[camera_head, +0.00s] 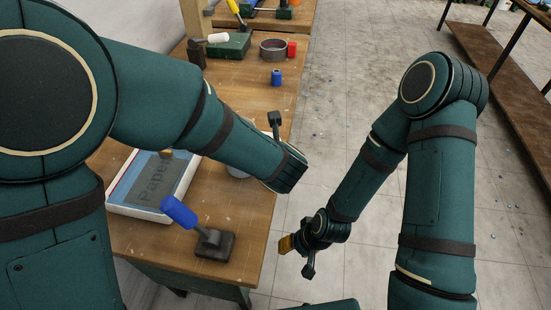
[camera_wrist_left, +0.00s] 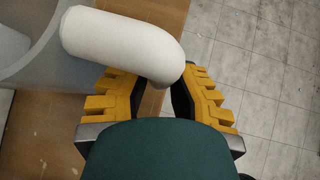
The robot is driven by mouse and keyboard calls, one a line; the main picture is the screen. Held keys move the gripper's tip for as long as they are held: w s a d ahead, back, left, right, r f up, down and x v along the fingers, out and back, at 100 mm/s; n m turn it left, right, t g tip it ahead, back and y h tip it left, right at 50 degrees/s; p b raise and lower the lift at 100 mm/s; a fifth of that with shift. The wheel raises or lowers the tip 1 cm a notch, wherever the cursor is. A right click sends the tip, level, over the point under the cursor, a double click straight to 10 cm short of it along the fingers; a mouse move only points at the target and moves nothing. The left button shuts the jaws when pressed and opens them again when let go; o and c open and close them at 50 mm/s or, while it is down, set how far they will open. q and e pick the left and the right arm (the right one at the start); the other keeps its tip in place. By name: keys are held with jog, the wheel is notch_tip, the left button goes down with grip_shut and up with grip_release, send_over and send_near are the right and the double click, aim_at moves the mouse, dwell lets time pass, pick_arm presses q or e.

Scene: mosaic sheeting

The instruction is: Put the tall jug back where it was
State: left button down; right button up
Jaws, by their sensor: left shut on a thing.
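The jug shows in the left wrist view as a thick white rounded handle (camera_wrist_left: 120,45) with a pale grey body (camera_wrist_left: 28,55) at the left edge. My left gripper (camera_wrist_left: 158,92) has yellow fingers on either side of the handle's end and is shut on it. In the head view my left forearm hides this gripper and most of the jug; a small pale grey patch (camera_head: 238,171) shows under the forearm. I cannot tell whether the jug touches the table. My right gripper (camera_head: 287,243) hangs over the floor, with yellow fingertips seen edge-on and nothing visible in them.
Farther back are a blue jar (camera_head: 276,77), a grey bowl (camera_head: 273,49), a red jar (camera_head: 292,49) and a green box (camera_head: 230,46).

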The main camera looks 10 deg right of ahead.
dwell(0.3)
pick_arm(q)
jog(key=shift+f, duration=0.15)
jog(key=c, duration=0.9)
grip_release()
jog(key=shift+c, duration=0.2)
